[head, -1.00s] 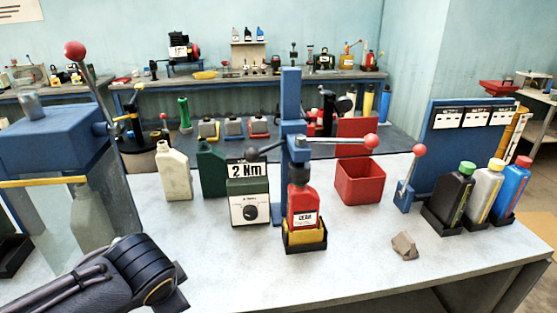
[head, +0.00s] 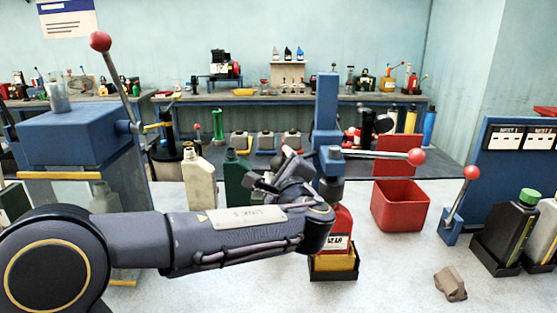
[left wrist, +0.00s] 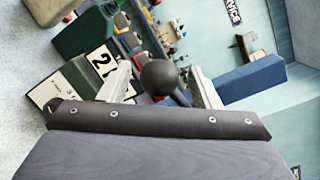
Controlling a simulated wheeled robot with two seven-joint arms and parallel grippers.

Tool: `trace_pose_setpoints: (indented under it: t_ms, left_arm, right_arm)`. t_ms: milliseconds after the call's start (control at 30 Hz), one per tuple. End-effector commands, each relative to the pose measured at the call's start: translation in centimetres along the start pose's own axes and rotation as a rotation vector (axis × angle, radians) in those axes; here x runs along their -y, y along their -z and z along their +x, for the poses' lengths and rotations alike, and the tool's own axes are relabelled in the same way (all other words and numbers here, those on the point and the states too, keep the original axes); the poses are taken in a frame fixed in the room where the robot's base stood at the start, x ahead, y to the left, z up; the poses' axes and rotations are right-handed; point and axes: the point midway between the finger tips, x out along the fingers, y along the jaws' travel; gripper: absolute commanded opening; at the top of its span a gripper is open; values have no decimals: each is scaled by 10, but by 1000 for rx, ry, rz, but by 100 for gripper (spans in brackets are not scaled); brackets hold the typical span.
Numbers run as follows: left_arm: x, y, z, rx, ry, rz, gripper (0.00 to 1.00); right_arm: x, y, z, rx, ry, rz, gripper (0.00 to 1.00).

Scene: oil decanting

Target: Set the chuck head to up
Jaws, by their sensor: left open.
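The blue capping press (head: 327,110) stands upright mid-table, with a dark chuck head (head: 330,190) low on it, just over the red bottle (head: 342,222). I cannot tell whether chuck and bottle touch. Its lever (head: 375,154) lies near level, with a red ball (head: 416,157) at the right end. The lever's black ball (left wrist: 160,77) shows in the left wrist view between the fingertips of my open left gripper (left wrist: 160,88), with space at both sides. In the head view my left gripper (head: 276,174) is left of the press and hides that lever end.
The bottle stands in a yellow and black holder (head: 333,265). A red bin (head: 400,207) and a small lever (head: 462,200) stand to the right. Pale (head: 200,182) and green (head: 237,178) cans stand left, behind my arm. A brown lump (head: 451,284) lies at front right.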

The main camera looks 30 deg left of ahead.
Motion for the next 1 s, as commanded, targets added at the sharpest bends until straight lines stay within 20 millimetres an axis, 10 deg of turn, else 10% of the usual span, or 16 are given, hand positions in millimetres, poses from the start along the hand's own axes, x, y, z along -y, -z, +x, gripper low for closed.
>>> trace_pose_setpoints:
  t_ms: [533,1000]
  left_arm:
    - [-1,0,29,0,-1,0,57]
    - [-1,0,29,0,-2,0,0]
  right_arm:
    - [2,2,-4,0,0,0,57]
    - [2,2,-4,0,0,0,57]
